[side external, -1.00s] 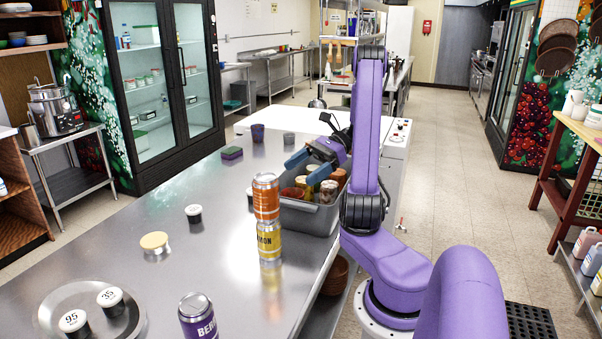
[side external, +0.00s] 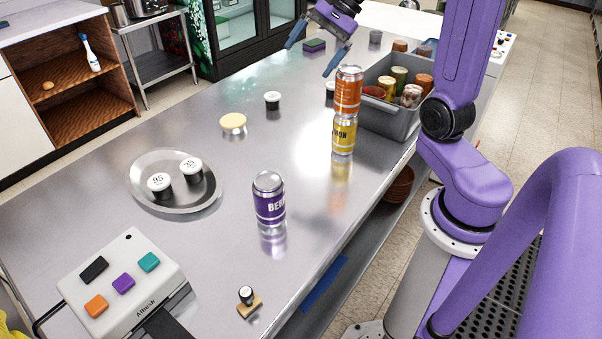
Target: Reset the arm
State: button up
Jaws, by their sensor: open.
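My gripper (side external: 311,58), with two blue fingers, is at the top middle of the side external view.
An orange can (side external: 348,92) stands on a yellow can (side external: 344,135) beside the bin, which holds several jars. A purple can (side external: 269,200), a round tray (side external: 205,205) with two white-capped pieces, and a button box (side external: 125,285) stand nearer. The table's middle is mostly clear.

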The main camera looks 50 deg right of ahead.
jog(key=s+a+f+n+g+h, duration=0.1)
jog(key=s+a+f+n+g, duration=0.1)
jog(key=s+a+n, duration=0.4)
jog(key=s+a+f+n+g+h, duration=0.1)
jog(key=s+a+f+n+g, duration=0.2)
jog(key=s+a+n, duration=0.35)
jog(key=s+a+f+n+h, duration=0.1)
jog(key=s+n+h, duration=0.1)
jog(key=s+n, duration=0.4)
jog(key=s+a+f+n+t+h, duration=0.1)
jog(key=s+f+n, duration=0.1)
jog(key=s+n, duration=0.4)
jog(key=n, duration=0.2)
jog(key=shift+s+f+n+h, duration=0.2)
jog(key=shift+s+n+h, duration=0.15)
jog(key=shift+h, duration=0.05)
